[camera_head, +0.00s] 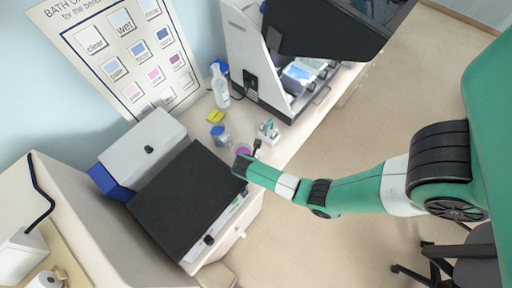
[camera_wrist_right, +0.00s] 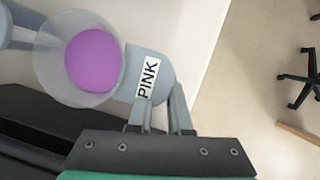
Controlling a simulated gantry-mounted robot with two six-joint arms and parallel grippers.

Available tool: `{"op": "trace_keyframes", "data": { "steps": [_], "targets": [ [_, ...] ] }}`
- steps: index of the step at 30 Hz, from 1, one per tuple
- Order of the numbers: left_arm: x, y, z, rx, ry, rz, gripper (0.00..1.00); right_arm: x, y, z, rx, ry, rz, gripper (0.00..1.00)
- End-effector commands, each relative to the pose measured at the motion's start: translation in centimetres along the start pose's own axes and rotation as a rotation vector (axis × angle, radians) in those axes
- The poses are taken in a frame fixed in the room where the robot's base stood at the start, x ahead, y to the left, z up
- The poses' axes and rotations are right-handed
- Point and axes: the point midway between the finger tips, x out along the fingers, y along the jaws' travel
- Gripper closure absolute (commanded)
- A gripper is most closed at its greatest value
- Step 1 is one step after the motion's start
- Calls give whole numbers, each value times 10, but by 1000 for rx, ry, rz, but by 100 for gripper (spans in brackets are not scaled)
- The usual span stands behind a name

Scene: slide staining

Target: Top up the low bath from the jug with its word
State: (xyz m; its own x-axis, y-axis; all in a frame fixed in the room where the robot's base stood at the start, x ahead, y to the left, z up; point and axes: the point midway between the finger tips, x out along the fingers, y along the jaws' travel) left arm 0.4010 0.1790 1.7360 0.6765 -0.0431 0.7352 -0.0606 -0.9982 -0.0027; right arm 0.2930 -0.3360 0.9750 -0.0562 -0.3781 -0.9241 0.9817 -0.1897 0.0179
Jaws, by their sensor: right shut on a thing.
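My right gripper (camera_wrist_right: 160,118) is shut on a grey-blue jug (camera_wrist_right: 130,68) with a white label (camera_wrist_right: 147,78) reading PINK. Purple-pink liquid (camera_wrist_right: 93,60) shows through the jug's round open mouth. In the head view the jug's pink (camera_head: 243,150) shows beside my right gripper (camera_head: 254,152), at the bench's front by the dark-lidded machine. The baths cannot be told apart in these views, so no low bath can be picked out. My left gripper is not in view.
A dark lid (camera_head: 188,200) covers much of the near machine. A wall chart (camera_head: 115,45) carries words and colour patches. A blue-capped jar (camera_head: 221,136), a spray bottle (camera_head: 220,88), a yellow pad (camera_head: 215,116) and a small white rack (camera_head: 267,130) stand close by.

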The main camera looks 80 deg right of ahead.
Motion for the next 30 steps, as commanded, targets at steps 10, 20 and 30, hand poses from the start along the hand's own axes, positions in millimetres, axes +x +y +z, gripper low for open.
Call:
{"op": "trace_keyframes", "data": {
  "steps": [10,20,30],
  "targets": [
    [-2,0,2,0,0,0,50,3,0,-1,0,0,0,53],
    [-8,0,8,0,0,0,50,7,0,-3,1,0,1,53],
    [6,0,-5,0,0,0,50,-73,1,0,0,-1,6,53]
  ]
}}
